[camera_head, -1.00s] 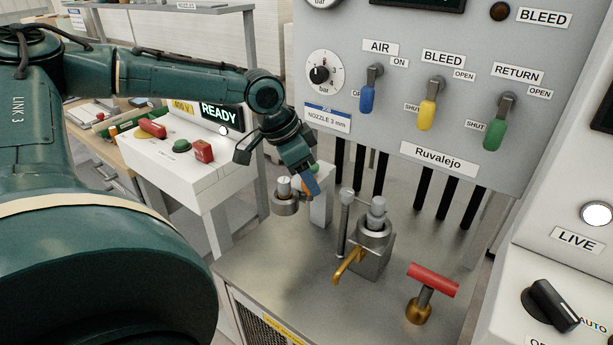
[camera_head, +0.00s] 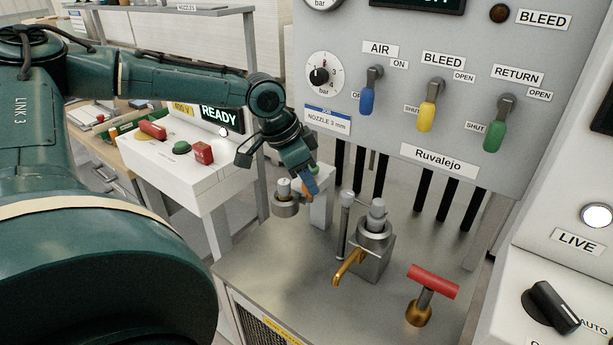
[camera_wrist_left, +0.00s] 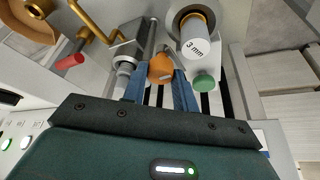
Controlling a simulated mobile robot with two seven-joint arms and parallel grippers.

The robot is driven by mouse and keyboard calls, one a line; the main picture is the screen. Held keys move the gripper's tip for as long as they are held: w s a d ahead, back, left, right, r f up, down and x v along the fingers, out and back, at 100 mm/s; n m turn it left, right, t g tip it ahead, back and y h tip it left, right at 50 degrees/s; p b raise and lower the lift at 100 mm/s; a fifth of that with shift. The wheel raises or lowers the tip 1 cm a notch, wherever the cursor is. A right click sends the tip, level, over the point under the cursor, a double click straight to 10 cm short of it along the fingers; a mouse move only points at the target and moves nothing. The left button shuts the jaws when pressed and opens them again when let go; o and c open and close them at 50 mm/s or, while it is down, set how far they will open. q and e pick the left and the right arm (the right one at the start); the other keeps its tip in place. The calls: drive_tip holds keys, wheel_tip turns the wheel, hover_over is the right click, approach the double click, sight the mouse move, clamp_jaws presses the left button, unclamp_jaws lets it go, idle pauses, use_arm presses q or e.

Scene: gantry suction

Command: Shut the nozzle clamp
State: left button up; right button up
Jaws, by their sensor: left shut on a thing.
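My left gripper (camera_head: 309,184) reaches down in front of the panel to the nozzle mount at the machine's left side. In the wrist view the blue fingers (camera_wrist_left: 160,90) are shut on an orange handle (camera_wrist_left: 161,68), which I take to be the nozzle clamp's lever. Beside it a round grey holder (camera_wrist_left: 176,17) surrounds a nozzle marked "3 mm" (camera_wrist_left: 195,47). In the head view the holder (camera_head: 286,208) shows left of the fingers, and they hide most of the orange handle. Whether the clamp is closed cannot be told. My right gripper is not in view.
A metal block with a brass lever (camera_head: 348,268) stands right of the gripper, close to an upright rod (camera_head: 344,225). A red T-handle (camera_head: 433,281) stands farther right. The front steel surface is clear.

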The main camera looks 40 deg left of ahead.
use_arm(q)
drive_tip(key=shift+n, duration=0.4)
drive_tip(key=n, duration=0.1)
drive_tip(key=n+y+b, duration=0.1)
drive_tip(key=n, duration=0.1)
drive_tip(key=shift+d+f+t+y, duration=0.1)
drive_tip(key=shift+d+t+y, duration=0.05)
drive_tip(key=shift+t+y, duration=0.15)
drive_tip(key=shift+n+y+b, duration=0.35)
drive_tip(key=shift+n+y, duration=0.05)
drive_tip(key=shift+n, duration=0.8)
drive_tip(key=shift+d+n+y+b, duration=0.1)
drive_tip(key=shift+n+y+b, duration=0.35)
drive_tip(key=shift+n, duration=0.45)
drive_tip(key=n+y+b, duration=0.1)
drive_tip(key=n, duration=0.1)
drive_tip(key=shift+n, duration=0.4)
drive_tip(key=shift+d+n+g+y+b, duration=0.1)
drive_tip(key=shift+n+g+y+b, duration=0.35)
drive_tip(key=shift+n+b, duration=0.55)
drive_tip(key=shift+n, duration=0.8)
drive_tip(key=shift+n+g, duration=0.45)
drive_tip(key=shift+n, duration=0.35)
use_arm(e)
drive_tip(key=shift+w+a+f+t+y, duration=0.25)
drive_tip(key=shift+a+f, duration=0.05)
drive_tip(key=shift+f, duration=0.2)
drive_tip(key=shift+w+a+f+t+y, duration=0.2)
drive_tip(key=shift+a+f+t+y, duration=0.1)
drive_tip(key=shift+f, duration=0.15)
